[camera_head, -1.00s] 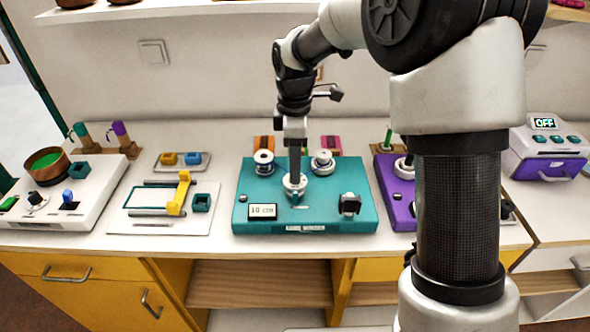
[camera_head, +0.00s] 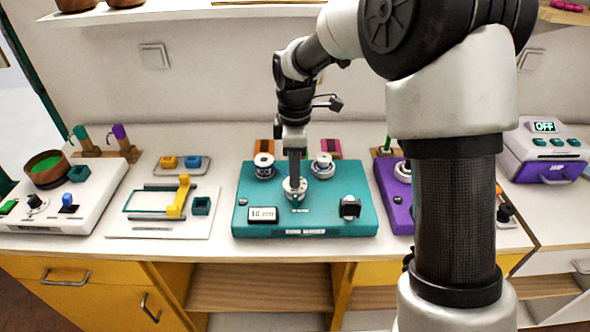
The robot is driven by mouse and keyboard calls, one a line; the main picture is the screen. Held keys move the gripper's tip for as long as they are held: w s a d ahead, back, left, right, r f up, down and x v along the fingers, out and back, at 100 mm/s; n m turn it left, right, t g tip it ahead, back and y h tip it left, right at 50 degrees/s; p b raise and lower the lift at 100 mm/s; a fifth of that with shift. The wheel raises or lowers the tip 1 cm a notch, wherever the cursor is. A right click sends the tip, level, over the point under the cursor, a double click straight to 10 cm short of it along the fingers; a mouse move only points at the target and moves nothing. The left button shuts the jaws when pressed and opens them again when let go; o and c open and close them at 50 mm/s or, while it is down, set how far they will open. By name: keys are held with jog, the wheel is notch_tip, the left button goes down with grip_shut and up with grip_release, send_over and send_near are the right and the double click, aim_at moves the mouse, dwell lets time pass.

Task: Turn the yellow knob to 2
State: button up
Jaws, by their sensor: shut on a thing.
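The teal board (camera_head: 335,219) stands on the counter in the middle. My gripper (camera_head: 295,182) points straight down at a pale round dial (camera_head: 296,194) near the board's centre. It is shut on the knob there. The gripper covers that knob, so I cannot make out its colour or where it points. No yellow knob shows plainly elsewhere, and no 2 mark is readable. Two more pale round parts, one at the back left (camera_head: 264,168) and one at the back right (camera_head: 323,168), stand on the same board. A small display (camera_head: 262,215) is at its front left.
A black knob-like part (camera_head: 350,207) is at the board's front right. A white board with a yellow handle (camera_head: 180,197) lies to the left. A purple board (camera_head: 386,180) stands to the right, partly behind my arm. Bare counter lies between the boards.

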jog(key=shift+r, duration=0.1)
jog(key=m+p, duration=0.2)
jog(key=m, duration=0.2)
jog(key=m+p, duration=0.1)
jog(key=m, duration=0.3)
jog(key=shift+m, duration=0.3)
jog(key=m+p, duration=0.1)
jog(key=m, duration=0.3)
jog(key=shift+m, duration=0.3)
jog(key=shift+m+p, duration=0.6)
jog(key=shift+m, duration=1.4)
jog(key=o, duration=1.1)
jog(key=shift+c, duration=0.2)
